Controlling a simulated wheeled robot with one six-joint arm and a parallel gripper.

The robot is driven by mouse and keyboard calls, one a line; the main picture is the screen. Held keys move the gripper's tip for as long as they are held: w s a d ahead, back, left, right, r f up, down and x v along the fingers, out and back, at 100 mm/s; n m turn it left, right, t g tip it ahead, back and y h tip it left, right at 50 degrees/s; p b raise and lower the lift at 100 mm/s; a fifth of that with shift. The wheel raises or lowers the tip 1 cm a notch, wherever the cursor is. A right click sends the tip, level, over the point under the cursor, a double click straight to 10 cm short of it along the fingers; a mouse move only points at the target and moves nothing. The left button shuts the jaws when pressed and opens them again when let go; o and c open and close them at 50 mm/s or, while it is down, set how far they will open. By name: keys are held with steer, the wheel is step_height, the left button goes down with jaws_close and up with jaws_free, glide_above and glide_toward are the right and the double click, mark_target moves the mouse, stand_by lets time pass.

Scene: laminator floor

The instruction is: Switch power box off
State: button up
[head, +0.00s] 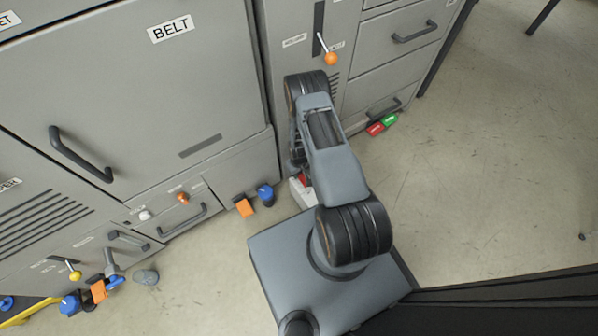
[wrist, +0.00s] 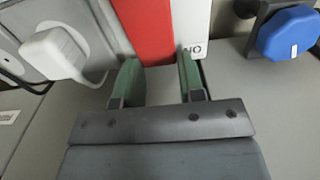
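The power box shows in the head view as a small white box (head: 301,196) with a red part (head: 301,180), low at the cabinet front and partly hidden by my arm. In the wrist view a broad red part (wrist: 146,28) stands beside a white panel (wrist: 193,22) with upside-down lettering that looks like "ON". My gripper (wrist: 158,66) is open, its two green fingers apart at the lower end of the red part. Nothing is clearly held; I cannot tell whether the fingers touch it. My gripper is hidden behind my arm in the head view.
Grey cabinets (head: 130,90) with handles line the left and back. A green button (head: 390,119) sits low beyond my arm.

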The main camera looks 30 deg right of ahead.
steer(key=c, duration=0.4)
steer(key=shift+o, duration=0.3)
steer(key=shift+s+d+r+t+p, duration=0.2)
steer(key=shift+t+p, duration=0.25)
steer(key=shift+t, duration=0.15)
steer(key=shift+a+f+t+b, duration=0.1)
steer(key=shift+t+b, duration=0.3)
steer(key=shift+b, duration=0.1)
steer(key=shift+s+t+b, duration=0.2)
steer(key=shift+t+b, duration=0.3)
steer(key=shift+b, duration=0.15)
steer(key=shift+s+r+t, duration=0.15)
steer(key=shift+r+t, duration=0.4)
steer(key=shift+t, duration=0.25)
steer(key=o, duration=0.9)
steer(key=shift+y, duration=0.3)
